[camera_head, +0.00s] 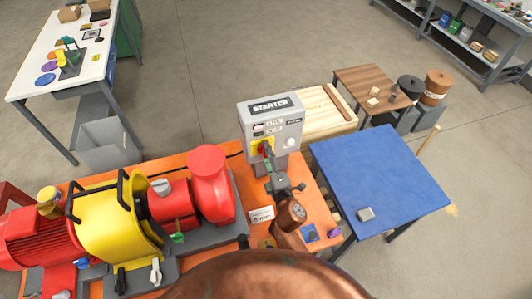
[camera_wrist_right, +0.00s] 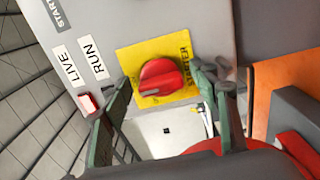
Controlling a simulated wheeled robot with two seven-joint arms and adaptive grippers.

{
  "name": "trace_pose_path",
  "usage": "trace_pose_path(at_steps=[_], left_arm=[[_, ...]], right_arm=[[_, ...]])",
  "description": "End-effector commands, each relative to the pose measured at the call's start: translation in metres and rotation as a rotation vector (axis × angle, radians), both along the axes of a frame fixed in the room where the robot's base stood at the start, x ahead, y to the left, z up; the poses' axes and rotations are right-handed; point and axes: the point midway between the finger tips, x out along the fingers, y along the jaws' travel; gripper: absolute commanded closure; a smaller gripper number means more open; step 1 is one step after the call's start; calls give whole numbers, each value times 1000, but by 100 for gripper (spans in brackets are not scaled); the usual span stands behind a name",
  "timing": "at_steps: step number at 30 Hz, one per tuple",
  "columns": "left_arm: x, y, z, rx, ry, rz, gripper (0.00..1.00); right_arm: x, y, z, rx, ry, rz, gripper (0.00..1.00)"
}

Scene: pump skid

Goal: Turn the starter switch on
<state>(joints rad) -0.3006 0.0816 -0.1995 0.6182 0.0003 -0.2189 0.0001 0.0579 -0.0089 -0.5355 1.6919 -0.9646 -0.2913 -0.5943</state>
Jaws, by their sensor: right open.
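The grey starter box (camera_head: 270,118) stands upright on the orange skid, with a "STARTER" label on top. Its red rotary switch (camera_wrist_right: 162,78) sits on a yellow plate (camera_wrist_right: 178,50) in the right wrist view. In the head view the yellow plate (camera_head: 264,146) is partly covered by my gripper. My right gripper (camera_wrist_right: 165,92) is open, with one finger on each side of the red knob and the knob between them. I cannot tell whether the fingers touch it. "LIVE" and "RUN" labels (camera_wrist_right: 90,58) are beside the plate. My left gripper is not in view.
The orange skid (camera_head: 318,205) carries a red and yellow pump set (camera_head: 120,220) left of the box. A wooden pallet (camera_head: 325,110) is behind the box. Open floor lies beyond.

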Motion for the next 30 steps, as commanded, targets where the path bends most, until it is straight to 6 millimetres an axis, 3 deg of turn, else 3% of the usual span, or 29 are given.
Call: trace_pose_path(at_steps=[15,21,30], left_arm=[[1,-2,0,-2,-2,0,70],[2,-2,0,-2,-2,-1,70],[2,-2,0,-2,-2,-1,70]], right_arm=[[-92,-30,-2,0,4,-1,45],[-106,-33,-1,0,2,1,45],[-107,-34,-1,0,2,1,45]])
